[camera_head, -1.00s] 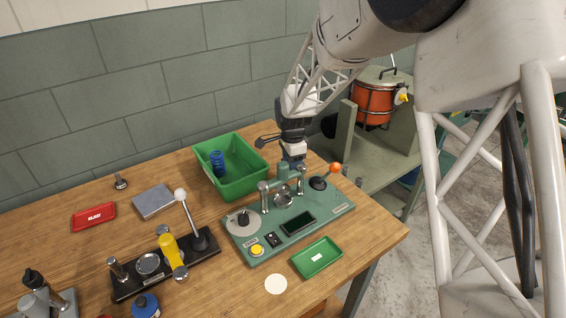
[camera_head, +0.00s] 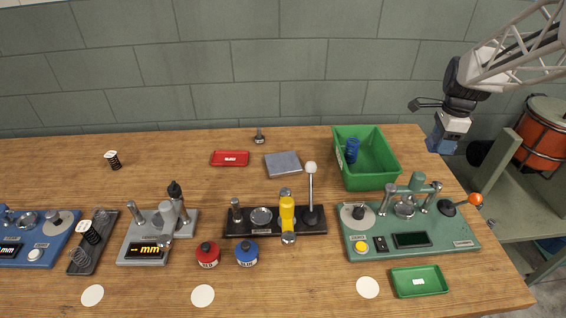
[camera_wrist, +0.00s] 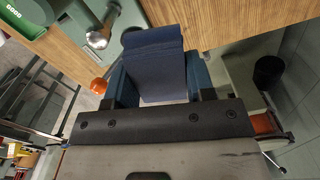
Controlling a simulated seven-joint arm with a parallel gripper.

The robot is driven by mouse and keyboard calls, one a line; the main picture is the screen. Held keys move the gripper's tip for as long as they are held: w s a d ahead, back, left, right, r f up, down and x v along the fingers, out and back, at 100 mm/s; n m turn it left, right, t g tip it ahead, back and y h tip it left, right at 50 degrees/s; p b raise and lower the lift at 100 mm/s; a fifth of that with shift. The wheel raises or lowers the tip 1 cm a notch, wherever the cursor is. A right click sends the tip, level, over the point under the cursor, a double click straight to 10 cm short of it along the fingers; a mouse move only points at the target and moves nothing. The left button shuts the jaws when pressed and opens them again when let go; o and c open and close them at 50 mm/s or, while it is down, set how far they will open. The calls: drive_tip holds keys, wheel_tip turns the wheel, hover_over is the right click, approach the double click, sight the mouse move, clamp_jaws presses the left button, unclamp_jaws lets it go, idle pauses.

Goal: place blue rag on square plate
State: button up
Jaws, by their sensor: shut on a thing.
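My gripper (camera_head: 450,128) is at the right in the head view, raised near the bench's far right corner. It is shut on the blue rag (camera_wrist: 155,62), which fills the space between its fingers in the wrist view. The rag also shows as a small blue block under the gripper in the head view (camera_head: 438,143). A flat grey square plate (camera_head: 283,164) lies on the bench in the head view, well to the left of the gripper. The visible top of the plate is bare.
A green bin (camera_head: 372,178) holding a blue spring (camera_head: 352,150) stands between plate and gripper. The green machine (camera_head: 410,235) with an orange-knobbed lever is in front. A red tray (camera_head: 230,158) lies left of the plate; a small upright post (camera_head: 259,138) stands behind.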

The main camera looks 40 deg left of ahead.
drive_tip(key=s+a, duration=0.3)
drive_tip(key=a, duration=1)
drive_tip(key=n, duration=0.3)
hover_over(283, 162)
drive_tip(key=shift+f, duration=2.8)
drive_tip(key=shift+f, duration=0.1)
drive_tip(key=shift+f, duration=2.4)
drive_tip(key=shift+f, duration=2.5)
